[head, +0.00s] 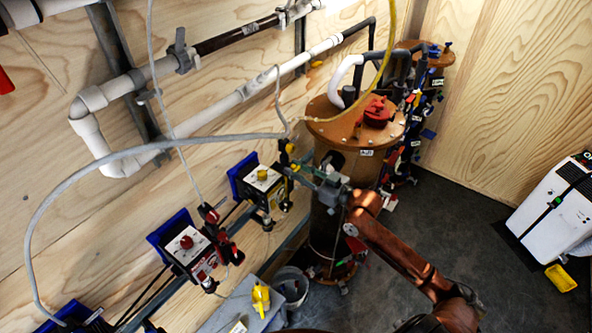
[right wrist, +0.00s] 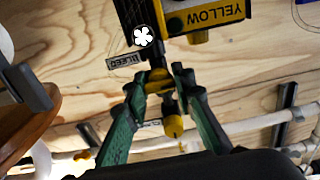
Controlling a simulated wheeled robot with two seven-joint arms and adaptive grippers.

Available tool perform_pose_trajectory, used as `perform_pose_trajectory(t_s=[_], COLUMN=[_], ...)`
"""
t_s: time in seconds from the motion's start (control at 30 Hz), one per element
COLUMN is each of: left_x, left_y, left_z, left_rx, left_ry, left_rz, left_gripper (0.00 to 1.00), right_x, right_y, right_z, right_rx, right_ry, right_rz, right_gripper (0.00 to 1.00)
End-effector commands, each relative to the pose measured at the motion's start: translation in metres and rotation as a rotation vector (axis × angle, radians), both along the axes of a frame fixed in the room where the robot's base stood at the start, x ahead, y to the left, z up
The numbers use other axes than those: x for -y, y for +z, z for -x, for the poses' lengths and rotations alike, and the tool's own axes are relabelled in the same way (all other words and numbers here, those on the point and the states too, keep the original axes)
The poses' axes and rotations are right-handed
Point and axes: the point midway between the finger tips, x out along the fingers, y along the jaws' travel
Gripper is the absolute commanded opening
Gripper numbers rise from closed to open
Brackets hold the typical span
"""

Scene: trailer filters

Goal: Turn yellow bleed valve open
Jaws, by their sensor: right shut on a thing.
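The yellow bleed valve shows in the right wrist view as a dark stem with a yellow rounded end (right wrist: 173,126). It sits at the pump block (right wrist: 205,17) marked YELLOW, beside a BLEED label (right wrist: 126,60); the lettering appears upside down. My right gripper (right wrist: 158,82) has its green fingers on both sides of the valve stem and is shut on it. In the head view the right gripper (head: 292,170) reaches from the right to the side of the yellow-knobbed pump (head: 262,178); its fingers partly hide the valve there. My left gripper is not in view.
A brown tank with a red cap (head: 376,112) stands just right of the gripper. A red-knobbed pump (head: 187,245) is to the left. White pipes (head: 240,95) run along the wooden wall. A grey bucket (head: 291,285) is below. Dark floor at right is mostly clear.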

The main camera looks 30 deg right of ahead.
Motion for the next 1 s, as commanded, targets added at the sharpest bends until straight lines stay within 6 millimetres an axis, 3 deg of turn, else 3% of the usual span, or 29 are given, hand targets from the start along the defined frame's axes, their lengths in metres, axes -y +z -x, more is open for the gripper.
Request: perform_pose_trajectory(t_s=[0.03, 0.07, 0.3, 0.67, 1.0], left_x=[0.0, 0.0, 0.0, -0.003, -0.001], left_y=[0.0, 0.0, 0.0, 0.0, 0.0], left_z=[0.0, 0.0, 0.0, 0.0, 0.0], left_rx=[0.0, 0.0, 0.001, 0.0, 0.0], left_ry=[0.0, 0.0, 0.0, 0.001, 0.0], left_rz=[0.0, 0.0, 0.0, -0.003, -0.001], left_gripper=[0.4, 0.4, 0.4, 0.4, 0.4], right_x=[0.001, 0.001, 0.001, 0.002, 0.023], right_y=[0.001, 0.001, 0.001, 0.0, -0.002], right_z=[0.0, 0.0, 0.0, 0.004, 0.053], right_rx=[0.002, 0.002, 0.001, 0.0, -0.005], right_ry=[-0.002, -0.002, -0.001, -0.001, -0.001], right_rz=[0.001, 0.001, 0.001, 0.001, 0.004], right_gripper=[0.0, 0.25, 0.42, 0.42, 0.42])
